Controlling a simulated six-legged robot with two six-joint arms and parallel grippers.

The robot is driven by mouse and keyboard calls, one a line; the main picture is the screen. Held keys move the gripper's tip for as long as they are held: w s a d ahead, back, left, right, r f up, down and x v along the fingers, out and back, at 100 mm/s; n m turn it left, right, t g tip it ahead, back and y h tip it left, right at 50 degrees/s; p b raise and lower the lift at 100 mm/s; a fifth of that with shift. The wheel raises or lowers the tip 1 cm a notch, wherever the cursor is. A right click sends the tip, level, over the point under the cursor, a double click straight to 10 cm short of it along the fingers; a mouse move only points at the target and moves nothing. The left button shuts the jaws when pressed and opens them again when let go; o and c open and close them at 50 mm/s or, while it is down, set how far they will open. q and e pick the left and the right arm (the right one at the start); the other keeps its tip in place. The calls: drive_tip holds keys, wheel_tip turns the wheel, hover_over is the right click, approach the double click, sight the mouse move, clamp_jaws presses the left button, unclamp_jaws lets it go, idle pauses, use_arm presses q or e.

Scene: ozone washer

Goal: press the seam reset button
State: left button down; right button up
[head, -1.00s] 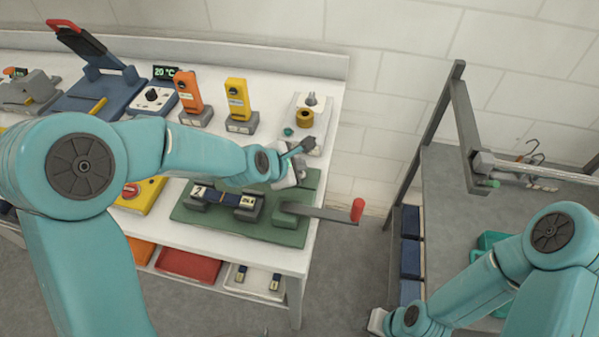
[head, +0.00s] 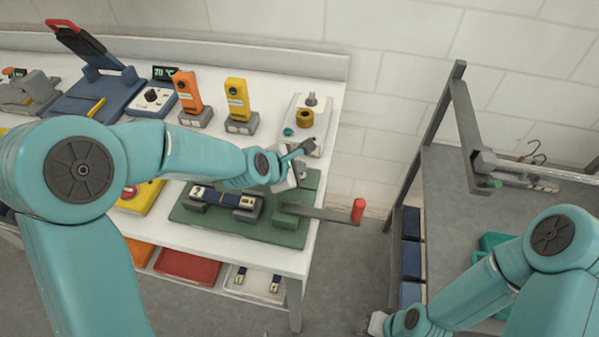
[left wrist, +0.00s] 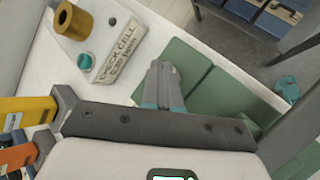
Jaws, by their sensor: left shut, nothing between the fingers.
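A round teal button (head: 289,132) sits on the pale block at the table's right end, beside a brass ring. It also shows in the left wrist view (left wrist: 84,61), next to a plate reading "CHECK CELL". I cannot read a seam reset label on it. My left gripper (head: 300,170) is shut and empty, on the near side of that block and over the green fixture's far end. Its closed fingers (left wrist: 163,84) show against the green fixture, apart from the button. Part of my right gripper (head: 378,321) shows low in the head view; its fingers cannot be made out.
The green fixture (head: 265,232) holds a dark strip and has a red-ended lever (head: 357,211) jutting past the table edge. Orange (head: 187,92) and yellow (head: 237,99) upright devices stand behind my left arm. A grey cart (head: 440,180) with a frame stands right, across a floor gap.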

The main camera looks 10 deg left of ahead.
use_arm(q)
drive_tip(key=shift+f, duration=0.15)
idle(0.3)
drive_tip(key=shift+r+p, duration=0.6)
drive_tip(key=shift+r, duration=0.3)
wheel_tip(320, 180, up, 5)
drive_tip(key=p, duration=0.4)
drive_tip(key=shift+r+p, duration=0.1)
drive_tip(key=shift+p, duration=0.25)
